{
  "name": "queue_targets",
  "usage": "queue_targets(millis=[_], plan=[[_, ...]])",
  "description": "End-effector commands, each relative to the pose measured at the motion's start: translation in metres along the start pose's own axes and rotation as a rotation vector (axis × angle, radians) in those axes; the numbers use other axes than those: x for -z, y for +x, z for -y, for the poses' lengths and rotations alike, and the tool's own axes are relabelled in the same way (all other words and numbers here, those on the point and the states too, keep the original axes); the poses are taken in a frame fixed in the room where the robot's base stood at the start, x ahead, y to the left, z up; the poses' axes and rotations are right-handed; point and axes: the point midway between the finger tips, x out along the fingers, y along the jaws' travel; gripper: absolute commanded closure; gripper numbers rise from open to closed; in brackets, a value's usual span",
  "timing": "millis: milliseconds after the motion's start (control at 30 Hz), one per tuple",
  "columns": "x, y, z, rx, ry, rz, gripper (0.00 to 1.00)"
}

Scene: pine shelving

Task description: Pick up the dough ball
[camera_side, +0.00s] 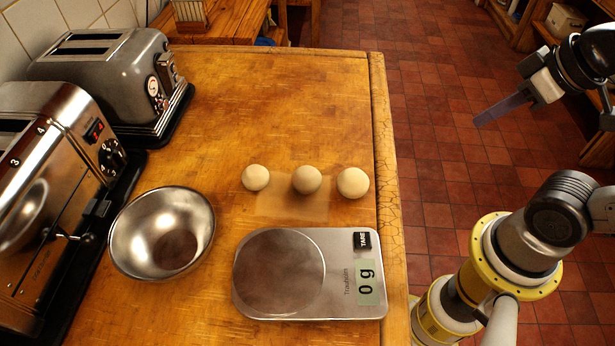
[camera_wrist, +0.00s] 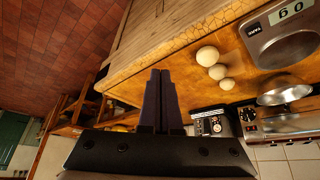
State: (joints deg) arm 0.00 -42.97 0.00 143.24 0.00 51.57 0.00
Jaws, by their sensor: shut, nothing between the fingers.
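Three pale dough balls sit in a row on the wooden counter: a left one (camera_side: 255,177), a middle one (camera_side: 306,179) and a right one (camera_side: 352,182), which looks the largest. They also show in the wrist view, the largest (camera_wrist: 207,55) nearest the counter edge. My gripper (camera_side: 478,122) is at the upper right in the side view, out over the floor beyond the counter's right edge, well apart from the balls. Its fingers (camera_wrist: 161,74) are together and empty in the wrist view.
A scale (camera_side: 340,240) reading 0 g lies in front of the balls, with a metal bowl (camera_side: 124,238) to its left. Two toasters (camera_side: 130,75) (camera_side: 75,125) line the left side. The counter (camera_side: 290,100) behind the balls is clear.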

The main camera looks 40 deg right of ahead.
Motion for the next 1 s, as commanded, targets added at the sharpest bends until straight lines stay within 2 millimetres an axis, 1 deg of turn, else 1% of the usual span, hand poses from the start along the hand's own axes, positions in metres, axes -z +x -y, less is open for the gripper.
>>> queue_targets(millis=[33,67,200,567,600,867,967,1000], plan=[[0.0000,0.0000,0.0000,0.000,0.000,0.000,0.98],[0.0000,0.0000,0.0000,0.000,0.000,0.000,0.93],[0.0000,0.0000,0.0000,0.000,0.000,0.000,0.68],[0.0000,0.0000,0.0000,0.000,0.000,0.000,0.03],[0.0000,0.0000,0.0000,0.000,0.000,0.000,0.00],[0.0000,-0.0001,0.0000,0.000,-0.023,0.000,0.00],[-0.0003,-0.0003,0.0010,0.005,-0.113,0.002,0.00],[0.0020,-0.0023,0.0028,0.013,-0.170,-0.004,0.00]])
